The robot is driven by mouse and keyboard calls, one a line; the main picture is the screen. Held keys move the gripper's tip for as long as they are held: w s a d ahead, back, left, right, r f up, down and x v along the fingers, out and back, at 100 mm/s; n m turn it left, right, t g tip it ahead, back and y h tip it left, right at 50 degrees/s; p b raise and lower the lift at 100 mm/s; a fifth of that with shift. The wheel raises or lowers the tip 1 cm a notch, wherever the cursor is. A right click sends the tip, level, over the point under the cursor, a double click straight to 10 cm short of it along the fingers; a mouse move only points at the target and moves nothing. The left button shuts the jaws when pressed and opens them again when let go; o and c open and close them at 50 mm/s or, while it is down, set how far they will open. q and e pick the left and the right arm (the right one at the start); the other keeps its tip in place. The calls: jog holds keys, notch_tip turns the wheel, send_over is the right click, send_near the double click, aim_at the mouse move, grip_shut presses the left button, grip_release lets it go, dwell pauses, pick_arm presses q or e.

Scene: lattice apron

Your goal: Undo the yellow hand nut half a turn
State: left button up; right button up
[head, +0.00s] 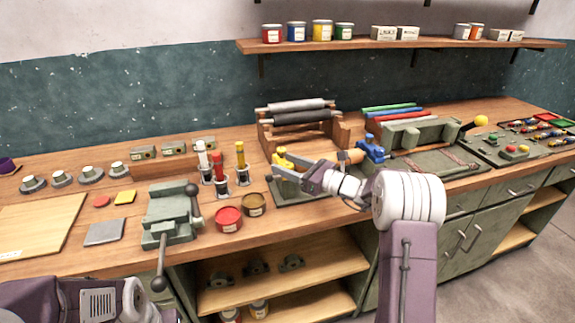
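The yellow hand nut (281,155) is on a dark fixture plate (292,194) near the middle of the bench. My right gripper (284,165) reaches in from the right with its grey fingers at the nut, one on its far side and one on its near side. The fingers hide part of the nut, and I cannot tell whether they press on it or stand clear. My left arm shows only at the bottom left edge; its gripper is out of view.
A blue hand nut (371,148) stands to the right, close to my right wrist. Red (229,219) and brown (253,205) tins stand left of the fixture, with several upright tubes behind. A green vise (170,212) is farther left. A roller rack (301,128) stands behind.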

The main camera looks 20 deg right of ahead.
jog(key=v, duration=0.9)
